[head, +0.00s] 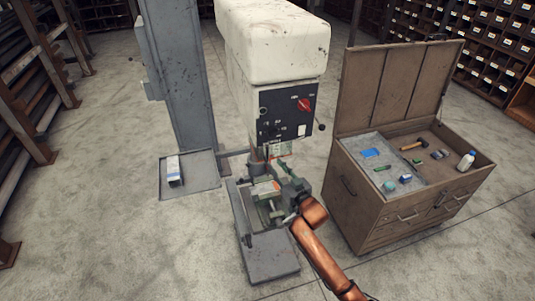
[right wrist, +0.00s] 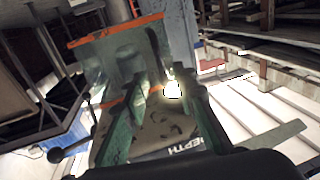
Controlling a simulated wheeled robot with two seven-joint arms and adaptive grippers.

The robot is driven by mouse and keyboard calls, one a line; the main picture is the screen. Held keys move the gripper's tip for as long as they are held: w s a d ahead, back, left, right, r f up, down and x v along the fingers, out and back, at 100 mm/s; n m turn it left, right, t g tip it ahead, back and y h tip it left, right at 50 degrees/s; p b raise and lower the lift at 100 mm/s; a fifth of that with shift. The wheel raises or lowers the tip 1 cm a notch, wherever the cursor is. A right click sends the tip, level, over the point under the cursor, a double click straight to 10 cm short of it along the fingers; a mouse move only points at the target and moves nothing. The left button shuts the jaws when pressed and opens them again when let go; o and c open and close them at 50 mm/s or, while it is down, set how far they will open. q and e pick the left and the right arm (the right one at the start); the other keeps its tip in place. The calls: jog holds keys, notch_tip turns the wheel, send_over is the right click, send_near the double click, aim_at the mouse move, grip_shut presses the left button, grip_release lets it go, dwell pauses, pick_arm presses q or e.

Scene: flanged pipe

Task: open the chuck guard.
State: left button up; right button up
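The chuck guard appears in the right wrist view as a clear, smeared panel (right wrist: 112,62) with orange edge strips. In the head view the area under the drill press head (head: 272,45) is small, and the guard's outline there is hard to make out. My right gripper (head: 287,190) is at the front right of the spindle area, low beside the press table. In the right wrist view my right gripper's greenish fingers (right wrist: 168,108) stand apart with a gap between them. The guard lies beyond them, and I see no contact. My left gripper is not in view.
The control panel (head: 288,110) has a red switch. A brown tool chest (head: 375,205) with raised lid stands close on the right, holding small tools and bottles. A grey column (head: 180,75) stands at left, with a small box (head: 173,170) on its base. Floor at left is clear.

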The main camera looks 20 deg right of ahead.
aim_at(267, 155)
jog(key=p+x, duration=0.1)
jog(key=x, duration=0.6)
jog(key=shift+w+a, duration=0.1)
jog(key=shift+w, duration=0.25)
grip_shut()
dwell(0.4)
